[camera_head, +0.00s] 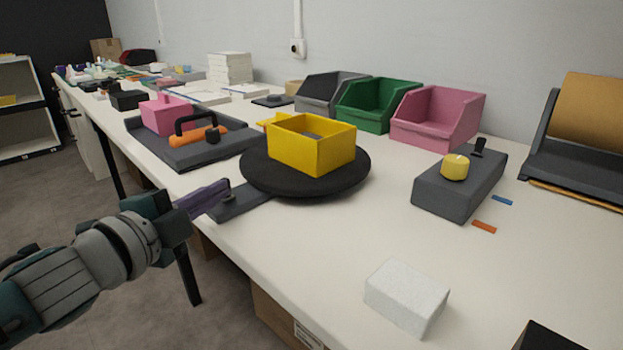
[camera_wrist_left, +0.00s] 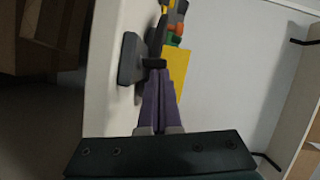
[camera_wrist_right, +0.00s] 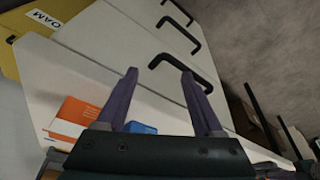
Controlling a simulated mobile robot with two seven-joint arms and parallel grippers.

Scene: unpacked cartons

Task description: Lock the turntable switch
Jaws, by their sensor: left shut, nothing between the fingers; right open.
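The turntable (camera_head: 258,178) is a black round disc on the white bench with an open yellow box (camera_head: 312,152) on it. A dark grey base plate sticks out from under its near-left side and carries a small dark switch knob (camera_head: 229,198). My left gripper (camera_head: 225,187) is shut and empty, its purple fingertips right at this knob; I cannot tell whether they touch it. In the left wrist view, the shut fingers (camera_wrist_left: 159,74) point at a dark knob (camera_wrist_left: 154,63) beside a grey block. My right gripper (camera_wrist_right: 160,73) is open and empty, outside the head view.
A grey box with a yellow knob (camera_head: 455,167) stands to the right, a white block (camera_head: 407,297) near the front. Grey, green and pink bins (camera_head: 437,120) line the wall. A grey tray (camera_head: 190,152) with a pink box lies left. Cabinet handles (camera_wrist_right: 178,40) show below my right gripper.

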